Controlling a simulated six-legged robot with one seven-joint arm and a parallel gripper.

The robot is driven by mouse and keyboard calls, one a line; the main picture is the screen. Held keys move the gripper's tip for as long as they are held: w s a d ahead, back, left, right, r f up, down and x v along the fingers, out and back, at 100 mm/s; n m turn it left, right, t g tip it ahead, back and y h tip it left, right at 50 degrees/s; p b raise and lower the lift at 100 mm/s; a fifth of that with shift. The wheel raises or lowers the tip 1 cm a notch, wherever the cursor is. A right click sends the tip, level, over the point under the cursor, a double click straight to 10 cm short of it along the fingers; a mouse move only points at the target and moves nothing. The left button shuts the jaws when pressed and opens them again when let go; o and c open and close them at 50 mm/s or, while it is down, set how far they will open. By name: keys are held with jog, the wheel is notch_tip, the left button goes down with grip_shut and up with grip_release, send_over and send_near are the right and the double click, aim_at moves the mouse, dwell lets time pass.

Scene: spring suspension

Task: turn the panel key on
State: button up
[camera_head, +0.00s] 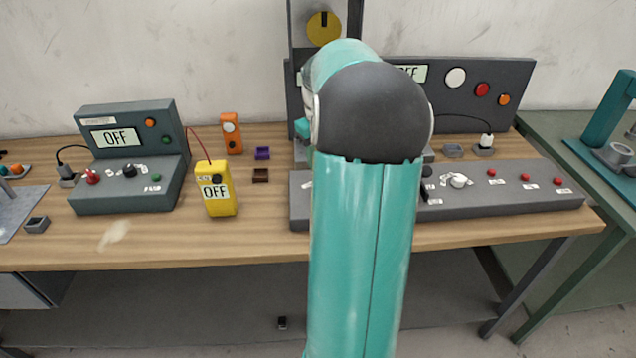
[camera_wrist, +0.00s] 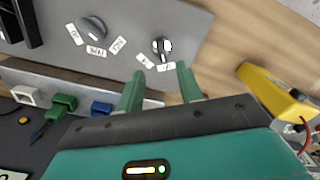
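The panel key (camera_wrist: 162,46) appears to be the small dark-and-white piece near the corner of the grey control panel (camera_wrist: 185,20) in the wrist view. Two white labels lie beside it. My gripper (camera_wrist: 158,69) has two green fingers, spread apart with nothing between them. The fingertips point toward the key, which lies just beyond the gap; I see no contact. In the head view the long grey panel (camera_head: 530,195) is partly covered by my teal arm, which hides my gripper and the key.
A dark knob (camera_wrist: 92,28) with labels is on the panel near the key. A grey console (camera_head: 130,160) reading OFF stands further left. Green (camera_wrist: 62,106) and blue (camera_wrist: 101,108) sockets sit close to the fingers.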

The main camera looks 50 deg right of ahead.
notch_tip(320, 180, down, 10)
jog(key=shift+a+r, duration=0.1)
jog(key=shift+r, duration=0.15)
grip_shut()
